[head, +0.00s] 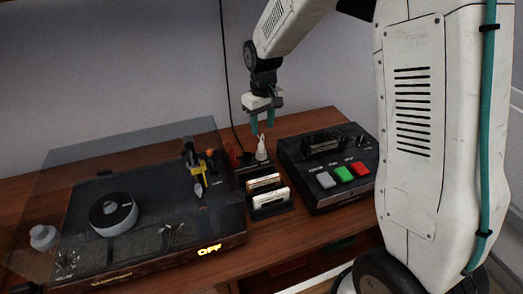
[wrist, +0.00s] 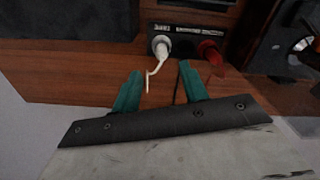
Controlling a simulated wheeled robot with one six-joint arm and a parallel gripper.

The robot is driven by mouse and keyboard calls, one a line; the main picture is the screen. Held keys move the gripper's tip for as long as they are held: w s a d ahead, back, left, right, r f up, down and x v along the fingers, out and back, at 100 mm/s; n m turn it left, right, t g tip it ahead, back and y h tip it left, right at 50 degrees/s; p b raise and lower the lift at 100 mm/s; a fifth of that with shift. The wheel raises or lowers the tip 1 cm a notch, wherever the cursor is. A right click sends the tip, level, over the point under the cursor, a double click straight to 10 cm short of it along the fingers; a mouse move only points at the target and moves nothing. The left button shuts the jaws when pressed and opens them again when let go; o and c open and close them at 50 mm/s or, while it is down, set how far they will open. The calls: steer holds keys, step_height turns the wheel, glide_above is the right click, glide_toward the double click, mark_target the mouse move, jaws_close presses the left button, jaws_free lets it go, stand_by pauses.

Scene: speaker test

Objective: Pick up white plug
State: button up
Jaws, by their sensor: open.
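The white plug (head: 261,148) stands upright in a dark holder at the back of the wooden table, between the turntable and the button box. In the wrist view the white plug (wrist: 160,45) sits in the dark socket strip, with a short white cord hanging from it toward my fingers. My gripper (head: 262,124) is above the plug, pointing down. Its teal fingers (wrist: 160,82) are apart, with nothing held between them. A red plug (wrist: 209,52) sits in the same strip, to the right of the white one.
The turntable (head: 150,220) with a clear lid fills the left of the table. The button box (head: 325,165) stands close on the right. Cassettes (head: 268,190) stand in a rack in front of the plug. A black cable (head: 227,80) hangs down the wall nearby.

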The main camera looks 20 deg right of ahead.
mark_target(261, 143)
steer(key=f, duration=0.8)
steer(key=shift+w+a+f, duration=0.15)
steer(key=shift+w+f, duration=0.1)
steer(key=shift+f, duration=0.1)
jaws_close()
